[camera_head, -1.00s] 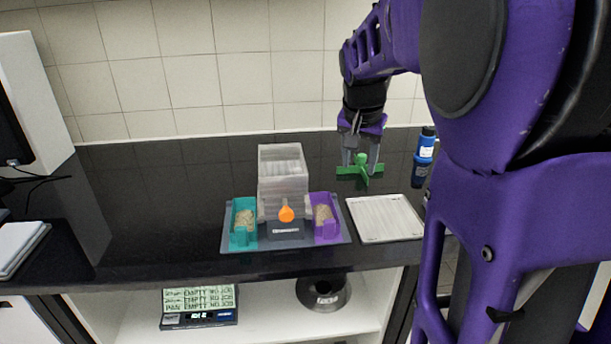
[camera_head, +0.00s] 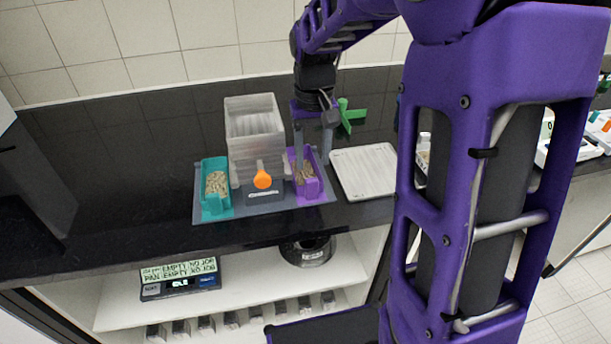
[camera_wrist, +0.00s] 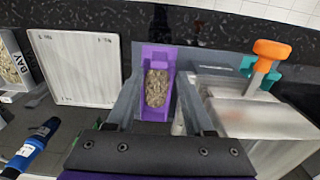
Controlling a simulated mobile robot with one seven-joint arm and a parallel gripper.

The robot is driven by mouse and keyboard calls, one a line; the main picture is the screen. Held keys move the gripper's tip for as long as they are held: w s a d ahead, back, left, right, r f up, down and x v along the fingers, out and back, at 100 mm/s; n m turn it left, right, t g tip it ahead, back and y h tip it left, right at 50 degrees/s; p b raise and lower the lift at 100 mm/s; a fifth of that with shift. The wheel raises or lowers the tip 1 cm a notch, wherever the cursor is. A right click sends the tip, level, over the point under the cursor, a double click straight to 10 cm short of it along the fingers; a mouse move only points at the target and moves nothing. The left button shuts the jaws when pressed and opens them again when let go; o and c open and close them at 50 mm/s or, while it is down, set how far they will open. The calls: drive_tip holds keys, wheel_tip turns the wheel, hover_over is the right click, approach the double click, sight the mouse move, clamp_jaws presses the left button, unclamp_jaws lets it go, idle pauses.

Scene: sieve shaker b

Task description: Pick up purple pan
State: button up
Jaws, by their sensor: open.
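The purple pan (camera_head: 306,187) stands on the grey base to the right of the clear sieve shaker (camera_head: 254,132), with brownish granules in it. It also shows in the wrist view (camera_wrist: 144,128), between my two fingers. My gripper (camera_head: 313,152) is open and points down over the pan, one finger on each side in the wrist view. I cannot tell whether the fingers touch it. The far part of the pan is partly hidden by the fingers in the head view.
A teal pan (camera_head: 215,195) with pale granules stands left of the shaker, and an orange knob (camera_head: 262,179) is at its front. A white tray (camera_head: 365,172) lies right of the purple pan. A green cross-shaped piece (camera_head: 350,116) stands behind. A blue bottle (camera_wrist: 38,142) is nearby.

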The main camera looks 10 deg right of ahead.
sight(312, 180)
drive_tip(key=f, duration=0.8)
drive_tip(key=shift+w+f+b, duration=0.2)
drive_tip(key=shift+f+b, duration=0.2)
clamp_jaws()
